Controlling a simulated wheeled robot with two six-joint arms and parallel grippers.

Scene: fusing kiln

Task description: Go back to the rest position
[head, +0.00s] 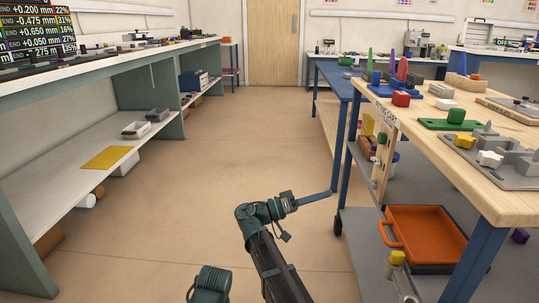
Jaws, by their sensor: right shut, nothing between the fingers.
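My right arm rises from the bottom middle of the head view, over the open floor. Its gripper (289,202) is at the end of the bent wrist, left of the blue table's lower frame. It is shut and holds nothing. A green rounded part at the bottom edge, left of the right arm, looks like part of my left arm; its gripper is not in view.
A wooden-topped bench (508,197) with blocks stands close on the right, with an orange tray (466,252) below. A blue table (335,75) stands behind it. A long shelved bench (65,160) runs along the left. The floor (245,130) between is clear towards a wooden door (273,42).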

